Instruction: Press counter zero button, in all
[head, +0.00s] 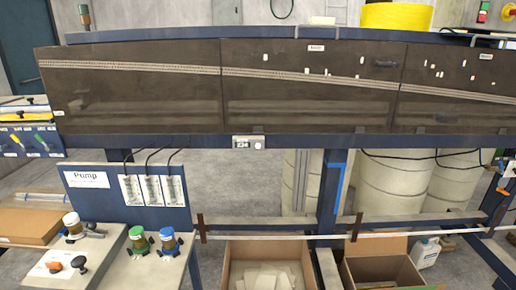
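A small light-grey counter box (249,142) is mounted on the blue beam under the dark panels, near the middle of the head view. It has a small display on its left part and a round pale button (258,144) on its right part. The digits are too small to read. Nothing touches the counter, and it is not covered. Neither of my grippers is in the head view.
Dark panels (140,95) span the machine above the counter. At the lower left stand a blue pump board (105,195) and pumps with coloured caps. A cardboard box (268,250) sits below the counter. The space in front of the counter looks clear.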

